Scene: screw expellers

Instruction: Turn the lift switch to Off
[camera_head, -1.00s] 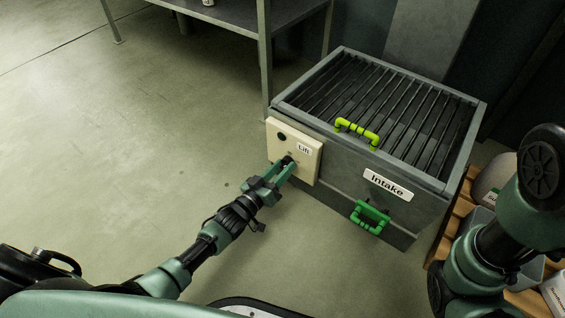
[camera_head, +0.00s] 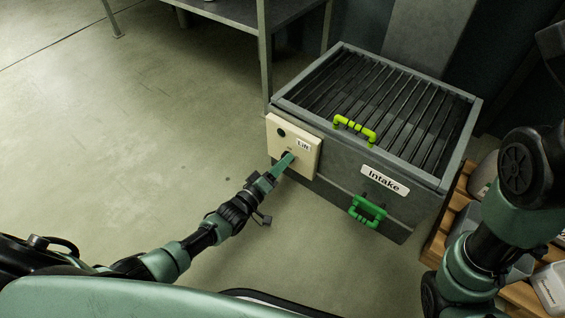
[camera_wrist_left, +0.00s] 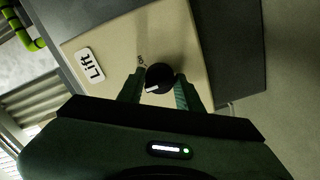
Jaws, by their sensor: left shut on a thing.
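The lift switch is a black round knob (camera_wrist_left: 158,77) with a white mark, on a cream panel labelled "Lift" (camera_head: 282,138). The panel is on the side of the grey Intake box. In the left wrist view, the white mark lies at the knob's lower left, and small lettering (camera_wrist_left: 142,60) beside the knob is too small to read surely. My left gripper (camera_head: 286,159) is shut on the knob, one finger on each side of it.
The Intake box (camera_head: 425,205) has a slatted top, a yellow-green handle (camera_head: 355,128) and a green handle (camera_head: 367,209). A metal shelf (camera_head: 265,55) stands behind it. A wooden rack (camera_head: 437,246) with containers is at the right. The floor at left is clear.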

